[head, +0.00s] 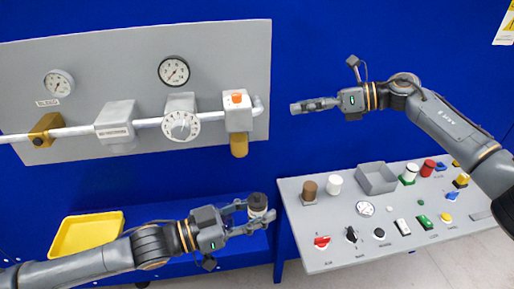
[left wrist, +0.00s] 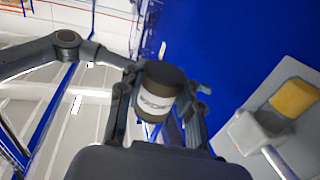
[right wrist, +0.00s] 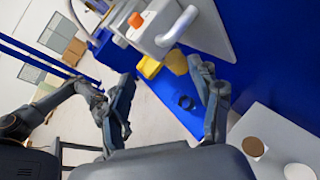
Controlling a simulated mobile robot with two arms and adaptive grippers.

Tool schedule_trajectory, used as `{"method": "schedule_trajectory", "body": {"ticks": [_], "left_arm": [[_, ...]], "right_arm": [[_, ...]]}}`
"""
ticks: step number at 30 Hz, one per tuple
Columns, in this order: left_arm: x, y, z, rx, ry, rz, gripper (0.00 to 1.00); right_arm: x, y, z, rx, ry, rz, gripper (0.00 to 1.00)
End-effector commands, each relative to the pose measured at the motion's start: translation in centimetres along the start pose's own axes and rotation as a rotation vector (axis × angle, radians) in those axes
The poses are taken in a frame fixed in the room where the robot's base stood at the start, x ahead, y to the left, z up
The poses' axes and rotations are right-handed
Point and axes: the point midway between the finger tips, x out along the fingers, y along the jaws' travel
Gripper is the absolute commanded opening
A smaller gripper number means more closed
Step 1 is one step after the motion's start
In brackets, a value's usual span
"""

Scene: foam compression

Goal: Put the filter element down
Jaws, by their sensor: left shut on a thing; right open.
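The filter element, a cylinder with a dark cap and a pale labelled band (head: 258,205), is held in my left gripper (head: 250,217). In the left wrist view the filter element (left wrist: 157,92) sits between the two fingers, with its dark end toward the camera. It is above or beside the blue ledge (head: 225,258); the gap under it cannot be judged. My right gripper (head: 315,105) is open and empty, in front of the blue wall right of the grey panel. Its spread fingers also show in the right wrist view (right wrist: 168,115).
A yellow tray (head: 87,236) is on the blue ledge at left. The grey panel (head: 215,55) carries gauges, a pipe and a regulator with a yellow bowl (head: 239,145).

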Motion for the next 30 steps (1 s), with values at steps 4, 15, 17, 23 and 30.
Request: {"method": "schedule_trajectory", "body": {"ticks": [4, 15, 17, 23, 30], "left_arm": [[0.0, 0.0, 0.0, 0.0, 0.0, 0.0, 0.0], [0.0, 0.0, 0.0, 0.0, 0.0, 0.0, 0.0], [0.0, 0.0, 0.0, 0.0, 0.0, 0.0, 0.0], [0.0, 0.0, 0.0, 0.0, 0.0, 0.0, 0.0], [0.0, 0.0, 0.0, 0.0, 0.0, 0.0, 0.0]], "right_arm": [[4.5, 8.2, 0.7, -0.399, 0.232, 0.164, 0.63], [6.3, 21.9, -3.7, -1.488, 1.005, 0.677, 0.63], [5.7, 22.5, -4.0, -1.57, 1.09, 0.732, 0.63], [4.9, 22.9, -4.5, -1.681, 1.222, 0.818, 0.63], [5.9, 21.7, -7.5, -1.681, 1.223, 0.825, 0.63]]}}
